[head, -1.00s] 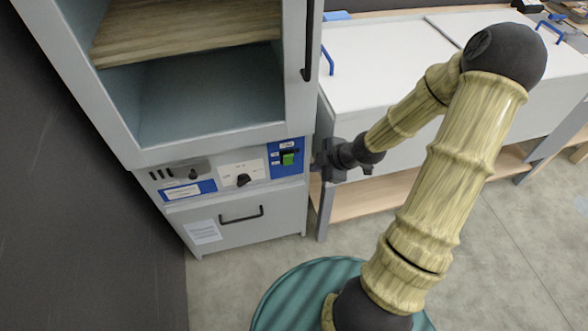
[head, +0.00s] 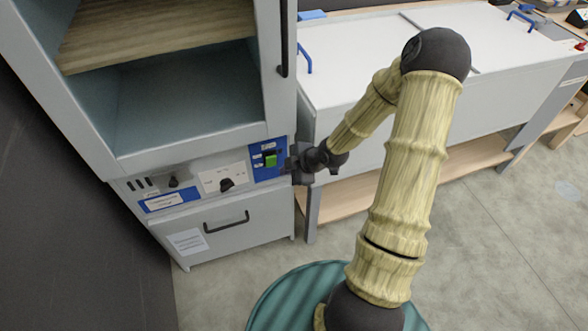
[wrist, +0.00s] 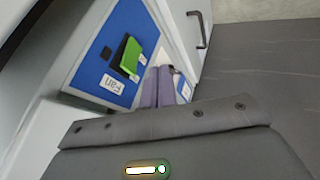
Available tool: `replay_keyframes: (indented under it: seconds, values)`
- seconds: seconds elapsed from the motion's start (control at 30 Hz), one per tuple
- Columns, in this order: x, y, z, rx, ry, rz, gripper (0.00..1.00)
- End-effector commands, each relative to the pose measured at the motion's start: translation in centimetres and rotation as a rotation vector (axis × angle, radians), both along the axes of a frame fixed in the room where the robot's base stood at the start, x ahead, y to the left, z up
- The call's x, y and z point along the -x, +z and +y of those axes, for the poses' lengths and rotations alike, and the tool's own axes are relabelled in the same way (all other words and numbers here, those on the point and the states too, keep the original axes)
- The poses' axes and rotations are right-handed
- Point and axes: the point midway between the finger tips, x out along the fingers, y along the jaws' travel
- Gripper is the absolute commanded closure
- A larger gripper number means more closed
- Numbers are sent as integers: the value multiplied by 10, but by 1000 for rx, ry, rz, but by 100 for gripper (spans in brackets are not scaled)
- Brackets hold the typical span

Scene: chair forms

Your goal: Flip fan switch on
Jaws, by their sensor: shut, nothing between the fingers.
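The fan switch is a green rocker (head: 270,160) on a blue panel (head: 257,173) at the right end of the cabinet's control strip. In the wrist view the green switch (wrist: 131,56) sits on the blue panel (wrist: 88,78) beside a label reading "Fan". My gripper (head: 290,164) is at the right edge of the panel, just right of the switch. In the wrist view my gripper's purple-grey fingers (wrist: 165,88) are together and empty, to the lower right of the switch. I cannot tell whether they touch the panel.
The cabinet has a black knob (head: 227,184) left of the switch and a drawer handle (head: 227,219) below. Its open upper compartment (head: 185,100) is above. A white bench (head: 350,60) stands to the right. Open floor (head: 500,240) lies at the lower right.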

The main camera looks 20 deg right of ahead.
Motion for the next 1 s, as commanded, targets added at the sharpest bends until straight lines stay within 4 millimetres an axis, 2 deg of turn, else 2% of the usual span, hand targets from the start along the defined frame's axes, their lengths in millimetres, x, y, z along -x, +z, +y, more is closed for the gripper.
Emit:
replay_keyframes:
  seconds: [0.03,0.17,0.3,0.43,0.87,1.0]
  values:
    - [-4,-10,5,0,3,1,100]
    - [-16,-27,14,0,3,2,100]
    - [-38,-18,12,-1,-2,-2,100]
    - [-51,-17,12,0,-1,0,100]
    - [-55,-15,12,1,0,1,100]
    - [-62,-10,13,0,1,0,100]
